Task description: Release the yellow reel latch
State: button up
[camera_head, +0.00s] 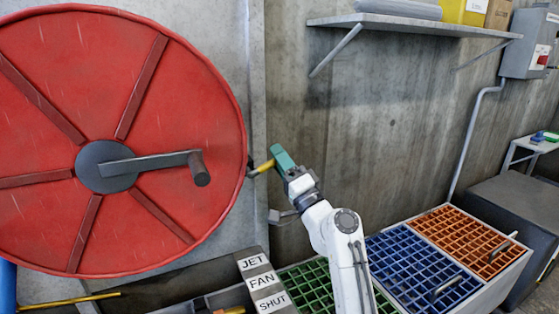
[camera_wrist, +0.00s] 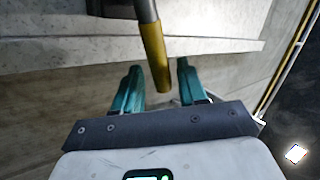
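The yellow reel latch (camera_head: 264,167) is a short yellow-sleeved lever at the right edge of the big red reel (camera_head: 150,100). In the wrist view its yellow grip (camera_wrist: 153,50) comes down from a grey metal rod at the top. My gripper (camera_head: 281,157), with teal fingers, is at the latch's outer end in the head view. In the wrist view my gripper (camera_wrist: 160,66) is open, one finger on each side of the grip's lower end. Small gaps show between the grip and both fingers. Contact cannot be told. The latch's mount is partly hidden at the reel's edge.
A crank handle (camera_head: 150,165) sticks out from the reel's hub. Labels JET, FAN and SHUT are on a panel (camera_head: 261,282) below. Green, blue (camera_head: 420,275) and orange (camera_head: 465,240) grated bins stand at the lower right. A shelf (camera_head: 415,25) is on the wall above.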

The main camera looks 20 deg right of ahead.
jog(key=b+v, duration=0.1)
jog(key=v, duration=1)
jog(key=shift+w+r, duration=0.1)
dwell(0.5)
